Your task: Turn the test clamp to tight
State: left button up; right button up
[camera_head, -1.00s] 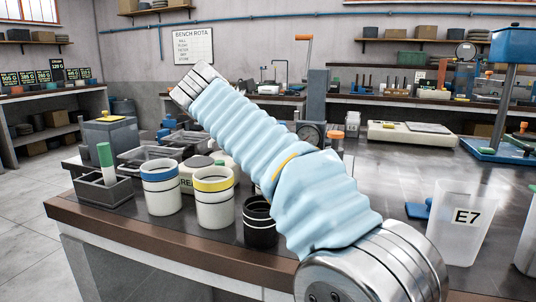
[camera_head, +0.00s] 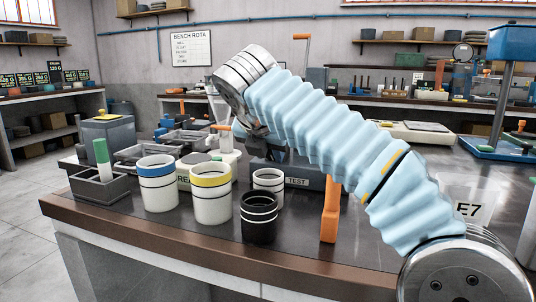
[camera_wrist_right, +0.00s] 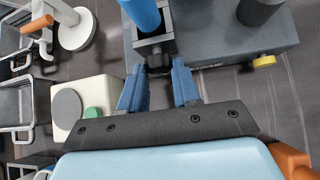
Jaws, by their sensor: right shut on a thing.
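The test unit, a dark grey box labelled TEST (camera_head: 297,181), stands on the bench behind the cups. It also shows at the top of the wrist view (camera_wrist_right: 215,42). The test clamp (camera_wrist_right: 156,50) appears there as a dark block at the unit's edge, below a blue cylinder (camera_wrist_right: 143,14). My right gripper (camera_wrist_right: 158,78) has its blue fingers on either side of the clamp's dark near end and is shut on it. In the head view my right gripper (camera_head: 259,131) is mostly hidden by its wrist and sleeve. My left gripper is not in view.
White cups with blue (camera_head: 157,188) and yellow (camera_head: 211,200) bands and a black cup (camera_head: 259,220) stand near the bench's front edge. An upright orange piece (camera_head: 330,212) is beside my sleeve. A clear E7 beaker (camera_head: 472,208) is partly covered at right.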

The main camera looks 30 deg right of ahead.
jog(key=shift+d+m+t+y, duration=0.1)
jog(key=shift+m+t+y, duration=0.2)
jog(key=shift+t, duration=0.1)
jog(key=shift+b, duration=0.35)
jog(key=o, duration=1.1)
jog(key=shift+s, duration=0.1)
jog(key=shift+c, duration=0.2)
jog(key=p+v, duration=0.2)
jog(key=v, duration=1.2)
jog(key=shift+p, duration=0.4)
jog(key=shift+d+f, duration=0.1)
